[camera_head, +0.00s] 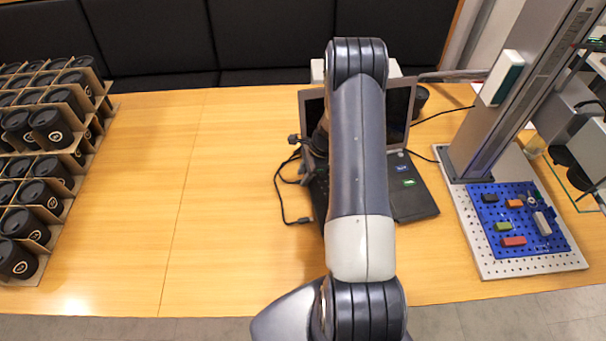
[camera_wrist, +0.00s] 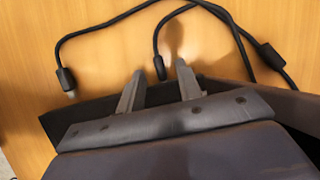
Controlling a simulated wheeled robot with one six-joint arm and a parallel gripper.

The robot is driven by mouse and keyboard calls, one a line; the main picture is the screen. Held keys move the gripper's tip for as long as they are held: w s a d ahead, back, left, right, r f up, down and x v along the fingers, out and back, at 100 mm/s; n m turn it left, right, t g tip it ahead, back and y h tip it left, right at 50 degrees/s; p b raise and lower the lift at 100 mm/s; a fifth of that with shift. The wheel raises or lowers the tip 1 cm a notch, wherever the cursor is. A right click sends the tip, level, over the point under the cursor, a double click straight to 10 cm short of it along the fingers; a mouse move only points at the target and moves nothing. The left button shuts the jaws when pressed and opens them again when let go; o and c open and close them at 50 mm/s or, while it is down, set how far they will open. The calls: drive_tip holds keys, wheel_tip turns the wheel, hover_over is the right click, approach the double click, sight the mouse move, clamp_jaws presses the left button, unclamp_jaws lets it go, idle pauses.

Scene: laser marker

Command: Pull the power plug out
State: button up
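In the wrist view, a black plug (camera_wrist: 161,70) on a dark cable lies between the two fingers of my gripper (camera_wrist: 158,75). The fingers are apart, one on each side of it, and I see no contact. The plug's far end is near the dark edge of the laptop; whether it sits in a socket cannot be told. In the head view, the open laptop (camera_head: 412,204) stands on the table, partly hidden by my arm. My gripper is mostly hidden there behind my arm.
A loose cable end (camera_head: 303,220) lies on the table (camera_head: 230,190) left of the laptop; it also shows in the wrist view (camera_wrist: 69,88). A stand with a blue pegboard (camera_head: 500,205) is at the right. Cup racks (camera_head: 45,150) fill the left. The table's left-middle is clear.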

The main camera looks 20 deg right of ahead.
drive_tip(key=shift+a+f, duration=0.2)
drive_tip(key=shift+f, duration=0.3)
drive_tip(key=shift+c, duration=0.5)
clamp_jaws()
